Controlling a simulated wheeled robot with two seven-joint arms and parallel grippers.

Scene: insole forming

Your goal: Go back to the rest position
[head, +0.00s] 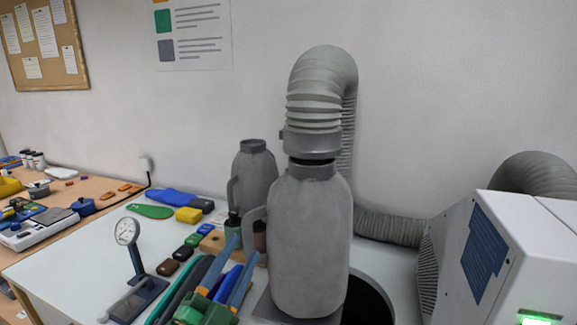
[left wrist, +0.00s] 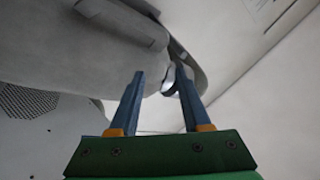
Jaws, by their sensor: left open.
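My left gripper (head: 240,252) is green with blue fingers and comes up from the bottom of the head view, just left of the large grey jug-like form (head: 310,240). In the left wrist view its fingers (left wrist: 161,78) are apart, with a clear gap between them. The grey form's rounded body (left wrist: 110,65) and handle (left wrist: 185,78) lie just beyond the fingertips; I cannot tell whether they touch. My right gripper is not in view.
A dial gauge on a stand (head: 127,232) stands on the white table to the left. A second grey form (head: 254,172) stands behind. A ribbed hose (head: 320,80) hangs above the large form. A white machine (head: 535,250) stands at the right, beside a dark round opening (head: 368,303).

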